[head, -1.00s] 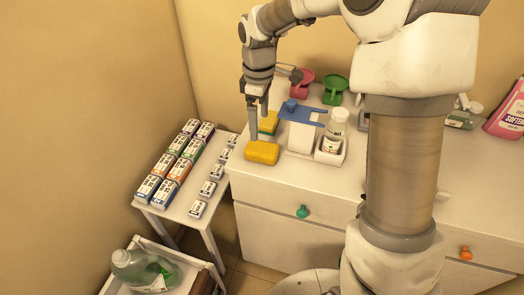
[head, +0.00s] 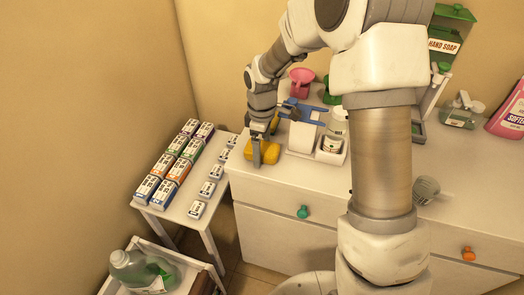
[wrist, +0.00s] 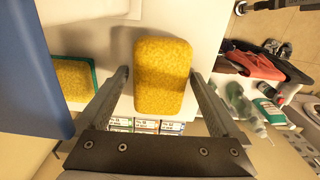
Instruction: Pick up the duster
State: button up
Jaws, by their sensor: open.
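A yellow, rounded block with a spongy surface (head: 269,154) lies near the left front corner of the white counter. No feather-type duster is clearly seen, and I cannot tell for sure that this block is the duster. My gripper (head: 264,146) is over the block, pointing down, with its jaws open. In the wrist view the block (wrist: 162,85) lies between the two fingers, with a small gap on each side. A second yellow sponge with a green layer (wrist: 75,80) sits to the left, outside the fingers.
A low table (head: 208,228) with several small boxes is at the left. A grey round-headed object (head: 427,188) lies further right.

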aim_at(262, 146)
jog(key=c, duration=1.2)
jog(key=shift+r, duration=0.2)
jog(key=shift+c, duration=0.2)
notch_tip(262, 146, up, 18)
jog(key=p, duration=0.2)
jog(key=shift+f, duration=0.1)
jog(key=o, duration=0.7)
jog(key=shift+c, duration=0.2)
jog(key=c, duration=0.5)
